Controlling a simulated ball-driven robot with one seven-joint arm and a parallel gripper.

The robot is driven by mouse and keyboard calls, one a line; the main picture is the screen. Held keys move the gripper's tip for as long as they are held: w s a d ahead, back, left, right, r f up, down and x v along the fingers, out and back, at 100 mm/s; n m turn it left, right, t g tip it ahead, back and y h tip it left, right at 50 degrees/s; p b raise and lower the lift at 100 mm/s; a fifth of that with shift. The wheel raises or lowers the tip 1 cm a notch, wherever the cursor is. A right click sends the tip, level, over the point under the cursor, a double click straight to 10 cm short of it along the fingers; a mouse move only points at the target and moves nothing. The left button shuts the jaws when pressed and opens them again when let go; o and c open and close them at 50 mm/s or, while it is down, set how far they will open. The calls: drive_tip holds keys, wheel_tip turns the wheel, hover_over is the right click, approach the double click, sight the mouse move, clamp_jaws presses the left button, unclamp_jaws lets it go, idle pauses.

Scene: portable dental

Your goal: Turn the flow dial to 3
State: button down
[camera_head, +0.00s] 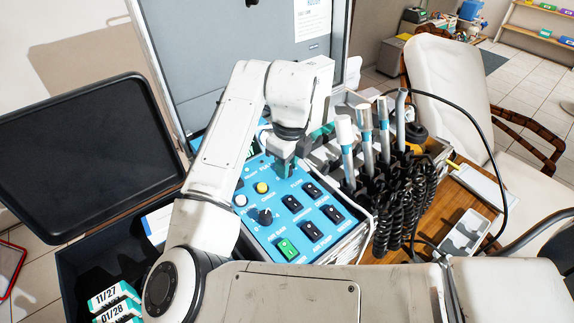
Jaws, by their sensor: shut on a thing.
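A blue control panel (283,262) sits on the unit in the middle of the head view. My gripper (284,172) has teal fingertips and reaches down onto the panel's far edge. It is shut on what looks like the flow dial there; my fingers and wrist hide the dial, so its pointer and numbers cannot be read. A separate black knob (265,216) stands nearer on the panel, clear of my gripper.
Black rocker switches (312,231), a green switch (287,248) and a yellow button (262,188) share the panel. Handpieces (366,135) with coiled black hoses stand close at the right. An open lid (85,150) is at the left.

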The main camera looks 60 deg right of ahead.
drive_tip(key=shift+m, duration=0.7)
drive_tip(key=c, duration=0.9)
unclamp_jaws()
drive_tip(key=shift+r, duration=0.1)
drive_tip(key=r, duration=0.7)
drive_tip(key=s+r, duration=0.1)
drive_tip(key=r, duration=0.2)
drive_tip(key=shift+a+r, duration=0.3)
